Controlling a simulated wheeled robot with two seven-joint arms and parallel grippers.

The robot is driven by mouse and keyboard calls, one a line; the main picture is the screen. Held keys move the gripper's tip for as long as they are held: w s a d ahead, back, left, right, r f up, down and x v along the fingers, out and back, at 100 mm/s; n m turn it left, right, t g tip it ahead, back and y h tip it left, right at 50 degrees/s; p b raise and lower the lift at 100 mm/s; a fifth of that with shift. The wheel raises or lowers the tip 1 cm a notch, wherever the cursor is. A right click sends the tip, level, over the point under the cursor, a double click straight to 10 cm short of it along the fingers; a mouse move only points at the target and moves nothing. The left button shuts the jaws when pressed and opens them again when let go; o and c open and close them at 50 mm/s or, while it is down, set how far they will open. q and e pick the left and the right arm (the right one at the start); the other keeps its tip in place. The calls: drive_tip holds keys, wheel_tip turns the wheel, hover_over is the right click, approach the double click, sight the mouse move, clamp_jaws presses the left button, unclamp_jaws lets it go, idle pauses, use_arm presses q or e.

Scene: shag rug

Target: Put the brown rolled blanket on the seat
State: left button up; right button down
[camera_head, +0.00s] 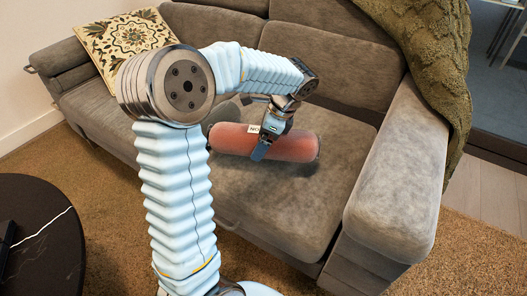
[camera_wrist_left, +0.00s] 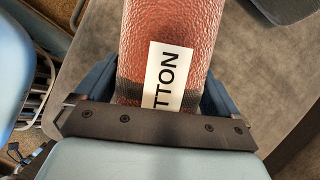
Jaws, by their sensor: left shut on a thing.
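The rolled blanket (camera_head: 232,139) is a reddish-brown cylinder with a white label, lying crosswise over the grey sofa seat (camera_head: 268,205). My left gripper (camera_head: 262,150) is shut around its middle from above. In the left wrist view the roll (camera_wrist_left: 150,30) sits between the two fingers (camera_wrist_left: 158,95), with a dark band and a label ending in "TTON". A dark shadow lies on the seat under the roll's right end. I cannot tell whether the roll touches the cushion. My right gripper is not in view.
A patterned cushion (camera_head: 126,38) leans at the sofa's left end. A green knitted throw (camera_head: 440,60) hangs over the right backrest and armrest (camera_head: 398,190). A dark round table (camera_head: 50,262) stands at lower left. The front of the seat is clear.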

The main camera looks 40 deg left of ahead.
sight(298, 146)
use_arm(q)
drive_tip(key=shift+f+b, duration=0.5)
drive_tip(key=shift+f, duration=1.75)
drive_tip(key=shift+f, duration=0.2)
drive_tip(key=o, duration=1.1)
drive_tip(key=p+v, duration=0.3)
drive_tip(key=v, duration=0.9)
drive_tip(key=shift+r, duration=0.2)
